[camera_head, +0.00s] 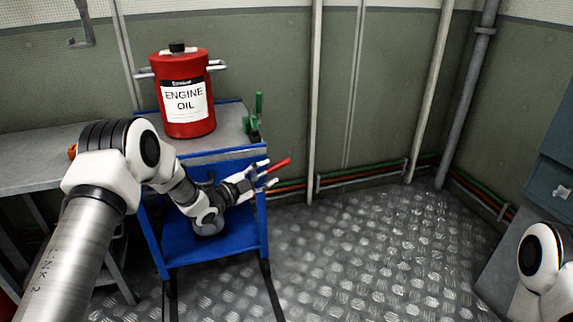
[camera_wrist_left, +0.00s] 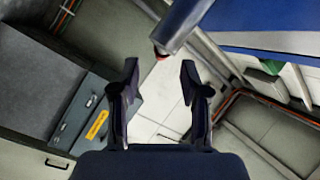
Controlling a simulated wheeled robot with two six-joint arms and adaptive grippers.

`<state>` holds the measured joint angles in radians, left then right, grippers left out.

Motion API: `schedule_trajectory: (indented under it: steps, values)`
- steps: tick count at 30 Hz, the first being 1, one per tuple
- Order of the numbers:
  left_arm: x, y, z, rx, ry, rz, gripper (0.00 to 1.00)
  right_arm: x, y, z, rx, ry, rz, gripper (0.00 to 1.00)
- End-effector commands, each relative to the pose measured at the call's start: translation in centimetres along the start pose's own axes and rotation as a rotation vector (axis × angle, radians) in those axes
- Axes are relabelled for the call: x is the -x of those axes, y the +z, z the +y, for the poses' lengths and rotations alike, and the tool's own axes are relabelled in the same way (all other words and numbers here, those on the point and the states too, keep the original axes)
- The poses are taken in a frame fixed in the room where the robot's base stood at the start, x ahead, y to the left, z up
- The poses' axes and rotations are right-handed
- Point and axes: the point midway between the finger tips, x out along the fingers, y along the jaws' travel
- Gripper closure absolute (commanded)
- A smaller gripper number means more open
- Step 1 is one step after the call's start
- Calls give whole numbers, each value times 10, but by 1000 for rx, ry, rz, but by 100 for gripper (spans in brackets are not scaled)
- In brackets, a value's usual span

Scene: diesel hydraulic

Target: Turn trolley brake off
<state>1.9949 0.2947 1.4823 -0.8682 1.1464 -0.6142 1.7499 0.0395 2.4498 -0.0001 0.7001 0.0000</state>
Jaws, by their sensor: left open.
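The blue trolley (camera_head: 200,245) stands against the wall, with a grey top. A red-ended lever (camera_head: 280,164) sticks out at its right side and looks like the brake handle. My left gripper (camera_head: 268,175) is open beside this lever, with nothing between its fingers. In the left wrist view a metal bar with a reddish end (camera_wrist_left: 184,24) lies just beyond the open fingertips (camera_wrist_left: 160,76); I cannot tell that they touch it. The trolley's blue side (camera_wrist_left: 275,22) shows at the upper right there. My right gripper is not in view.
A red engine oil can (camera_head: 184,95) stands on the trolley top. A green-handled item (camera_head: 257,108) is at the trolley's right edge. A grey bench (camera_head: 35,160) is at the left, and a cabinet (camera_head: 548,190) at the right. The metal floor (camera_head: 370,250) right of the trolley is clear.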

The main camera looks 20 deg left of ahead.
Motion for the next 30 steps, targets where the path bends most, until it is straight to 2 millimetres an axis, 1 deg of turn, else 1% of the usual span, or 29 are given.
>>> schedule_trajectory:
  steps: [1, 3, 6, 9, 12, 18, 20, 21, 22, 30]
  values:
    - [-10, 2, 4, -4, 0, 3, 55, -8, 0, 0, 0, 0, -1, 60]
    - [-24, 2, 4, -4, 0, 3, 55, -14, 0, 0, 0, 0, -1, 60]
    - [-43, 2, 5, -1, 0, 1, 55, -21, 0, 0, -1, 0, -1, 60]
    - [-56, 2, 3, 1, 0, 0, 55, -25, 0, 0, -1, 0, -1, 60]
    - [-62, 1, 2, 3, -1, -2, 55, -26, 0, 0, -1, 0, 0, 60]
    - [-62, 0, 1, 4, 0, -3, 55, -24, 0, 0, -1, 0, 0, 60]
    - [-62, 0, 1, 5, 0, -3, 76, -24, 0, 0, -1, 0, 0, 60]
    - [-62, 0, 1, 5, 0, -3, 90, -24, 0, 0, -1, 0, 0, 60]
    - [-62, 0, 1, 5, 0, -3, 100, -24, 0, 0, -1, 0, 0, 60]
    - [-63, 1, 1, 7, -3, 0, 100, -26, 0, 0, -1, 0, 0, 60]
